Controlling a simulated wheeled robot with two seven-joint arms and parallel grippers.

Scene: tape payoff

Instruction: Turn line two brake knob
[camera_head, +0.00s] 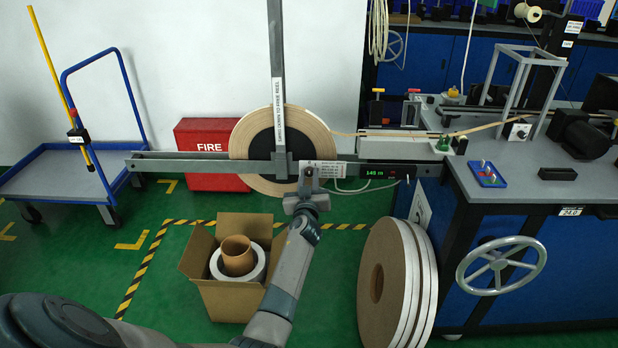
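A large tan tape reel (240,140) with a black centre hangs on a grey frame by the wall. My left arm reaches up from the bottom, and my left gripper (309,178) is at the horizontal grey bar (210,165), just right of the reel's lower middle. The fingers are small and dark here, so I cannot tell whether they are open or what they touch. No knob clearly marked as line two's brake shows; anything behind the gripper is hidden. A small white box with a dark knob (518,131) sits on the bench. My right gripper is not in view.
A blue bench (545,250) with a grey handwheel (500,265) stands right. Spare reels (392,280) lean before it. An open carton (222,300) stands on the floor below the frame. A red fire box (205,135) and blue trolley (70,172) are left.

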